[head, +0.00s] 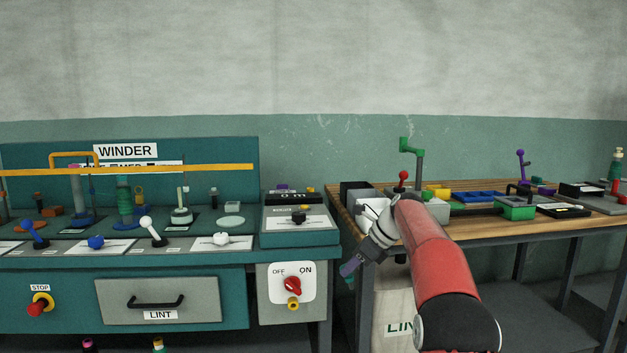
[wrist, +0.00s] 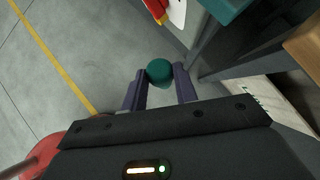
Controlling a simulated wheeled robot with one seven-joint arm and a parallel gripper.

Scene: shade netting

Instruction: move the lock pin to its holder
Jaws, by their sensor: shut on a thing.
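My gripper (head: 349,268) hangs in front of the gap between the winder machine and the wooden bench, pointing down and left. In the wrist view its fingers (wrist: 160,88) are shut on a teal round-ended piece (wrist: 159,71). A bit of that piece shows below the fingers in the head view (head: 351,282). Only its rounded end is clear, so I cannot tell for sure that it is the lock pin. It is held in the air above the floor. I cannot make out the pin's holder with certainty.
The winder's OFF/ON panel (head: 311,276), with a red knob (head: 292,286) and a yellow-and-red piece (head: 293,303) below it, is left of my gripper. The wooden bench (head: 471,233) carries several trays and tools. A pale LINT bin (head: 391,299) stands under it.

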